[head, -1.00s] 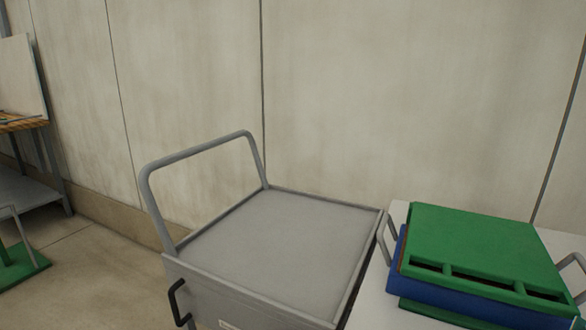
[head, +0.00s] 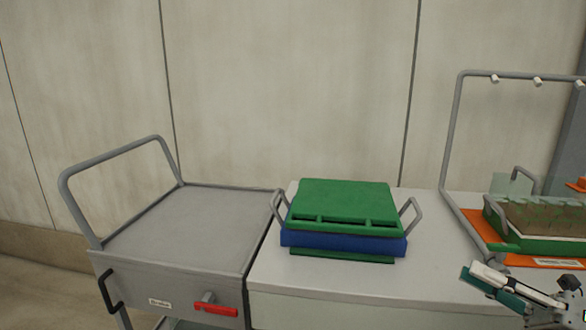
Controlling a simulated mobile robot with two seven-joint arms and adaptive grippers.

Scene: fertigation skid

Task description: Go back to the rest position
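My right gripper (head: 478,275) is at the lower right of the head view, with its fingers pointing left. A dark link and a pale finger with teal parts show. I cannot tell whether the fingers are apart or together, and I see no object clearly held. It appears in front of the white bench's right part, close to the orange mat in the picture. My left gripper is not in view.
A grey cart (head: 185,225) with an empty top and a red handle (head: 215,310) stands left. On the white bench (head: 330,278) sits a green-topped blue crate (head: 345,205). A planted tray (head: 540,220) sits on an orange mat (head: 475,228) beside a grey frame (head: 448,140).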

